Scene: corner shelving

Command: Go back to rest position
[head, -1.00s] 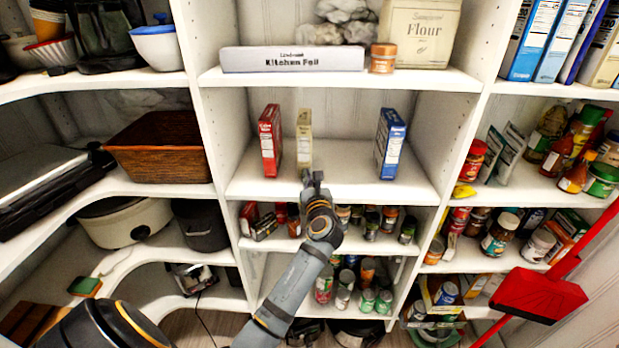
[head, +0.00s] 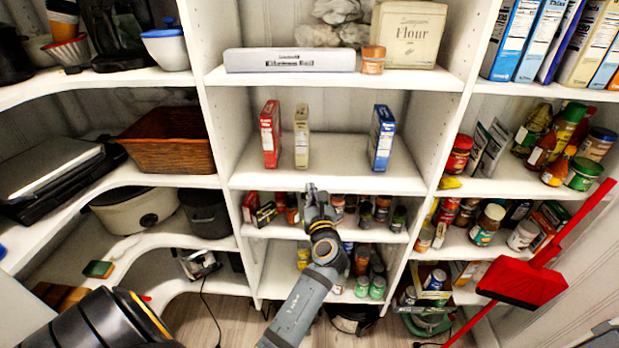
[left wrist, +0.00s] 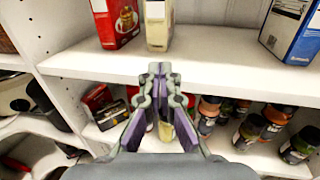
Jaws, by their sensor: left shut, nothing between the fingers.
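My left gripper (head: 314,192) is shut and empty, in front of the middle shelves. It sits just below the front edge of the shelf that holds three upright boxes. In the left wrist view the closed fingers (left wrist: 160,72) meet in front of that shelf's edge. My right gripper is not in view.
A red box (head: 270,134), a cream box (head: 301,136) and a blue box (head: 381,138) stand apart on the middle shelf (head: 335,172). Jars and cans fill the shelves below. A red dustpan (head: 522,283) stands at the right. A wicker basket (head: 165,150) is at the left.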

